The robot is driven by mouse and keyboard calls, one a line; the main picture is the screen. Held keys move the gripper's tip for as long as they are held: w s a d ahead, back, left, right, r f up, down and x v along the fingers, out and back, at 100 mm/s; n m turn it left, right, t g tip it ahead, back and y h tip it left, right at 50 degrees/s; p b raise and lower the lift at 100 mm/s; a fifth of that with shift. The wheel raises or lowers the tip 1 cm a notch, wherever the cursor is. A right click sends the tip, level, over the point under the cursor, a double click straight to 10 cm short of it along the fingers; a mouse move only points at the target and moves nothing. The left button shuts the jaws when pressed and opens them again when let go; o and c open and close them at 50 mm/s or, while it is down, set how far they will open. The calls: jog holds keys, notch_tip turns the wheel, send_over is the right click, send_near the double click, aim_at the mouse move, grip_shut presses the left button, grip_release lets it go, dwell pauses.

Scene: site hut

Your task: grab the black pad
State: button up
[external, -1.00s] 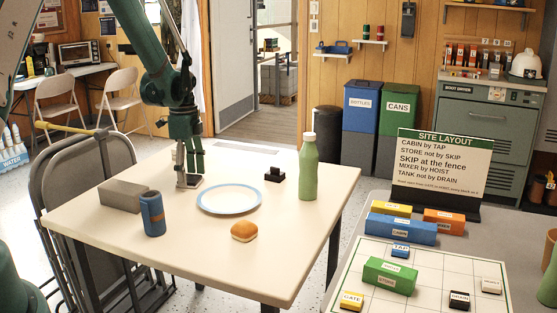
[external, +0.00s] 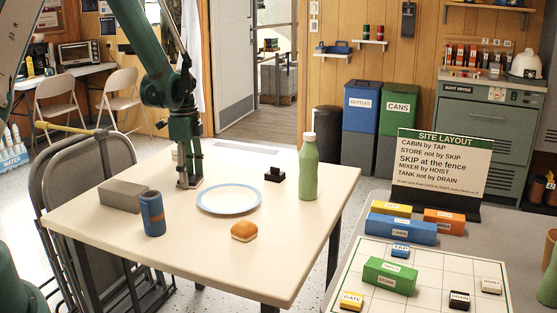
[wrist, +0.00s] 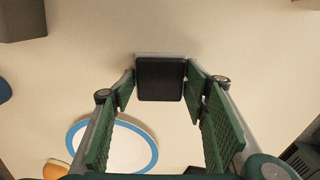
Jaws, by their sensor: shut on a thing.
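The black pad (wrist: 160,78) is a dark square with rounded corners, between my fingertips in the wrist view, with a light grey strip along its far edge. My gripper (wrist: 158,82) is shut on it, one finger at each side. In the external view my gripper (external: 188,182) points down at the far side of the white table, left of the plate. The pad is mostly hidden by the fingers there, and I cannot tell whether it is clear of the tabletop.
A blue-rimmed plate (external: 229,199) and a bun (external: 245,231) are nearby. A grey block (external: 122,195) and a blue can (external: 152,213) stand to the left. A small black object (external: 274,174) and a green bottle (external: 308,168) stand to the right. The table's front (external: 210,260) is clear.

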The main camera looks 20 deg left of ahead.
aim_at(190, 178)
jog(key=shift+r, duration=0.1)
notch_tip(190, 178, up, 10)
jog(key=p, duration=0.2)
dwell(0.6)
